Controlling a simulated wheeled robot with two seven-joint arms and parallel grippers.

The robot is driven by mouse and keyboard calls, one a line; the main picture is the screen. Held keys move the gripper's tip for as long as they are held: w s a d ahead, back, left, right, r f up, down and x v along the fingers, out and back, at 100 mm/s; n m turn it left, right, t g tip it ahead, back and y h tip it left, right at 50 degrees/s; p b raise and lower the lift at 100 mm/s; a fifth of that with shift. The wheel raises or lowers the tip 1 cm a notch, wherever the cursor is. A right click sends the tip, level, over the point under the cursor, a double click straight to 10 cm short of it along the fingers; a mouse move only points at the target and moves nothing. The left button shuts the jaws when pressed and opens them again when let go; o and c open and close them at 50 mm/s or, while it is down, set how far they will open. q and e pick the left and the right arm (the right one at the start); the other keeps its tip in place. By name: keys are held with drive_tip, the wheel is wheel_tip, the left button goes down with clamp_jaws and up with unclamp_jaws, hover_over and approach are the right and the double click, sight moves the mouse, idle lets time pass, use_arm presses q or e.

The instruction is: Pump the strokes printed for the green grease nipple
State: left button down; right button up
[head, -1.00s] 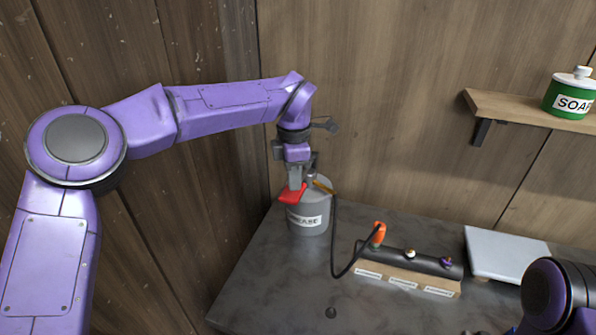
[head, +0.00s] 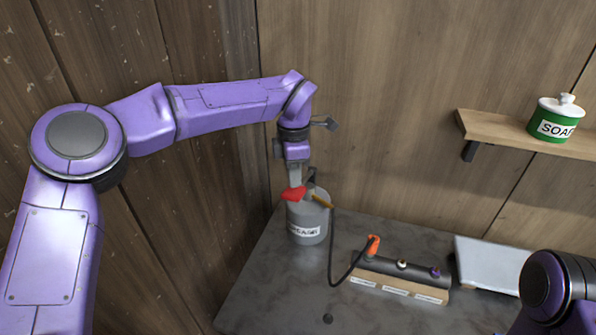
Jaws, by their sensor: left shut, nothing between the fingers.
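A grey grease can (head: 307,222) stands at the back left of the table, with a red pump handle (head: 294,194) at its top. My left gripper (head: 295,182) points down, shut and empty, with its fingertips at the red handle, seemingly touching it. A black hose (head: 333,250) runs from the can to an orange coupler (head: 373,243) on the left end of a dark bar (head: 388,266). The coupler hides the nipple there, so its colour cannot be told. A white nipple (head: 402,264) and a purple nipple (head: 435,271) stand free. My right gripper is out of view.
Labels on the bar's wooden base (head: 412,293) are too small to read. A shelf (head: 490,128) holds a green and white soap pot (head: 553,120). The table's front left (head: 270,290) is mostly clear.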

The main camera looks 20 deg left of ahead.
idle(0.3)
use_arm(q)
drive_tip(key=shift+f+b, duration=0.2)
drive_tip(key=shift+b, duration=0.15)
wheel_tip(320, 180, down, 8)
drive_tip(key=b, duration=0.4)
wheel_tip(320, 180, up, 9)
drive_tip(key=p, duration=0.8)
drive_tip(key=shift+d+p, duration=0.1)
drive_tip(key=shift+p, duration=0.3)
drive_tip(key=shift+f, duration=0.25)
